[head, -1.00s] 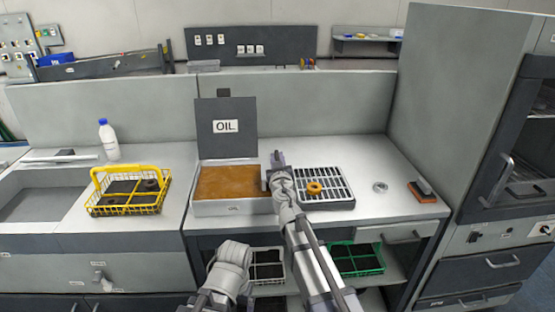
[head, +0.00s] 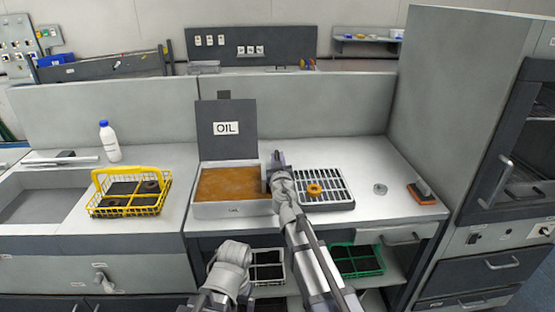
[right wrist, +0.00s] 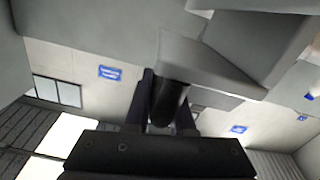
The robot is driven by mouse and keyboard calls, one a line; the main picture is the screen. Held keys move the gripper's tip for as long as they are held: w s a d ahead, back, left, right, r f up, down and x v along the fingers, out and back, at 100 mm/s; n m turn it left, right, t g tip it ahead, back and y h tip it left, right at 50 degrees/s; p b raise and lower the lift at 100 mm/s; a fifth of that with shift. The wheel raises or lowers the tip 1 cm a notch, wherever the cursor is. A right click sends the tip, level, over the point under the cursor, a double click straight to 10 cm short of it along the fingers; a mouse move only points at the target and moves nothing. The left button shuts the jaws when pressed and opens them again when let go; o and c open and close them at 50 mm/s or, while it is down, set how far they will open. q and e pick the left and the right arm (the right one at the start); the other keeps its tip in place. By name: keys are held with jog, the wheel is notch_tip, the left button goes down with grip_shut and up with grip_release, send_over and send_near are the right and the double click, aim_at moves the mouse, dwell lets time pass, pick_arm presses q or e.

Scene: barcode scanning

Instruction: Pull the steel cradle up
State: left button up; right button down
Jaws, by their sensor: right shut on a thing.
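My right gripper (head: 278,160) is at the right rim of the oil bath (head: 232,209). In the right wrist view its fingers (right wrist: 165,105) are shut on a dark rounded handle (right wrist: 170,100) next to a grey plate, which I take to be the steel cradle's. The cradle's body cannot be made out in the head view; my gripper and the brown oil (head: 228,186) hide that area. The bath's dark lid marked OIL (head: 228,145) stands upright behind it. My left arm shows at the bottom, but its gripper is not visible.
A slatted drain tray (head: 335,198) with an orange ring (head: 314,190) lies right of the bath. A yellow basket (head: 105,211), white bottle (head: 109,141) and sink are left. A metal ring (head: 380,189) and a brush-like block (head: 421,192) are right. Green and white baskets sit below.

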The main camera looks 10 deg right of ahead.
notch_tip(320, 180, up, 6)
jog(key=p, duration=0.4)
jog(key=shift+w+f+p, duration=0.1)
jog(key=shift+f+p, duration=0.15)
jog(key=shift+p, duration=0.1)
jog(key=shift+f, duration=0.1)
jog(key=c, duration=0.8)
grip_release()
jog(key=s, duration=0.8)
